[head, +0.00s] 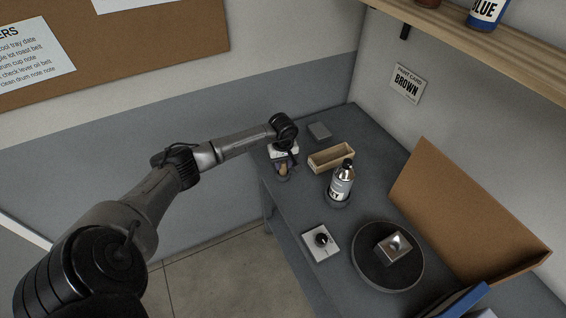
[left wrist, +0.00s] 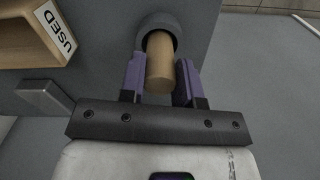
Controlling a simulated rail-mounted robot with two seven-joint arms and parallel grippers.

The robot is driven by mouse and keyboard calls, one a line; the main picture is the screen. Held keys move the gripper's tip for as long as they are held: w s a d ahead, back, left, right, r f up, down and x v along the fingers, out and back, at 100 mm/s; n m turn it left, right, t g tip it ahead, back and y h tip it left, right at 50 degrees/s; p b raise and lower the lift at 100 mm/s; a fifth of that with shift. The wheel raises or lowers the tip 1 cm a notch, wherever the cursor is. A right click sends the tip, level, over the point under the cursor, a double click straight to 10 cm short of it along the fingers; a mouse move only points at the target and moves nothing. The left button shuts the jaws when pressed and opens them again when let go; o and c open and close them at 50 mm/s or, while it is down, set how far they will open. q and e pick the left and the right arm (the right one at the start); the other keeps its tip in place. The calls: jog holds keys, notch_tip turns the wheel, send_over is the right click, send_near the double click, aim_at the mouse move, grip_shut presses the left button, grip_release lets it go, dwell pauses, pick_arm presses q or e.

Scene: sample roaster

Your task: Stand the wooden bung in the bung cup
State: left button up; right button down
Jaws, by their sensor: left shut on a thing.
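The wooden bung (left wrist: 160,62) is a plain tan cylinder. In the left wrist view it stands between the two purple fingers of my left gripper (left wrist: 161,75), which is shut on it. Its far end is at the mouth of the round grey bung cup (left wrist: 158,22), and the cup's rim shows around that end. How deep the bung sits is hidden. In the head view my left gripper (head: 285,158) is at the table's far left edge, with the bung (head: 282,169) below it. My right gripper is not in view.
A wooden box (head: 331,158) labelled USED (left wrist: 58,32) stands beside the cup. A labelled bottle (head: 341,183), a white plate with a black knob (head: 320,241) and a round dark tray (head: 372,278) are nearer. A small grey block (head: 319,131) lies behind.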

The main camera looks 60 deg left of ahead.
pick_arm(q)
jog(key=shift+f, duration=0.2)
jog(key=o, duration=1)
jog(key=shift+r, duration=0.1)
jog(key=shift+r, duration=0.4)
notch_tip(320, 180, up, 12)
jog(key=shift+f, duration=0.25)
